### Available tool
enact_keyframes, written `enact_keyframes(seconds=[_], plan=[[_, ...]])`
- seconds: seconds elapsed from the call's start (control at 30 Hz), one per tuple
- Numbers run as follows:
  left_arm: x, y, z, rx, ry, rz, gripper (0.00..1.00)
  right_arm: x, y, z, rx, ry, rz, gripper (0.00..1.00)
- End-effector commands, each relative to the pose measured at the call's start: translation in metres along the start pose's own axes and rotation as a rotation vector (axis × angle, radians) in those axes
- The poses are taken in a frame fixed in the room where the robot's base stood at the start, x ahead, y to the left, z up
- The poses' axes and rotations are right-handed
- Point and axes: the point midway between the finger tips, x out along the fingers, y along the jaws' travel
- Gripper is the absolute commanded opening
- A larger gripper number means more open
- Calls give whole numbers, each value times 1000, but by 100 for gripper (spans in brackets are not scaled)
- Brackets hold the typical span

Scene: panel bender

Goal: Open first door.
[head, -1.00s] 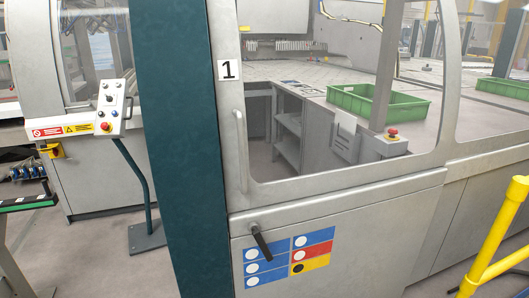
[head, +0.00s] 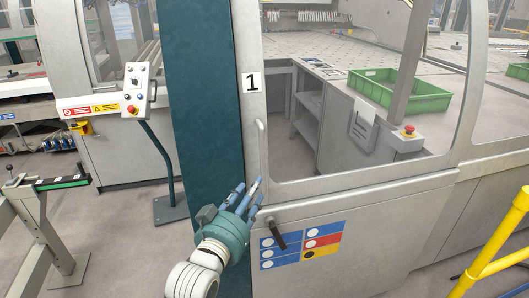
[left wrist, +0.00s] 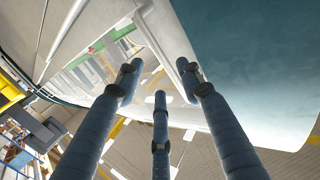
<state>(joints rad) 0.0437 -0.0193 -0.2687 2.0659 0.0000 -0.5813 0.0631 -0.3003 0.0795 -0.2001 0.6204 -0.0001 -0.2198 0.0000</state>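The first door is a grey framed panel with a large window, marked by a "1" label (head: 251,82). It appears closed. Its upright pale handle (head: 261,145) is on the left frame. A black lever (head: 278,234) sits lower on the door. My left gripper (head: 252,190) is just below the handle, with its blue fingers pointing up and covering part of the handle's lower end. In the left wrist view my three fingers (left wrist: 160,90) are spread with nothing between them; a pale bar, apparently the handle, shows beyond. My right gripper is not in view.
A dark teal post (head: 202,110) stands left of the door. A control box on a stand (head: 133,90) is further left. A yellow railing (head: 497,245) is at the right. Behind the window are a green crate (head: 400,92) and a red button (head: 408,130).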

Motion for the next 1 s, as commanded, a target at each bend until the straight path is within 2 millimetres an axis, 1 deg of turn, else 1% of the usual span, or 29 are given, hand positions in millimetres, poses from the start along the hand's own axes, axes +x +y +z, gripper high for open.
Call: enact_keyframes(seconds=[0.03,0.1,0.17,0.27,0.5,0.7,0.83,1.0], plan=[[-3,2,-16,-1,20,3,38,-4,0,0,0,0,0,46],[-3,3,-26,-2,35,4,38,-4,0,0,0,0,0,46],[0,3,-30,-2,40,5,38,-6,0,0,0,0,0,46],[12,3,-30,-2,39,4,38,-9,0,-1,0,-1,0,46],[57,3,-33,-2,38,4,38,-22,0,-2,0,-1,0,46],[87,3,-33,-2,39,3,38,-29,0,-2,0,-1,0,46],[98,3,-32,-2,40,3,38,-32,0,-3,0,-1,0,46],[103,3,-31,-2,39,3,38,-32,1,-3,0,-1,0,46]])
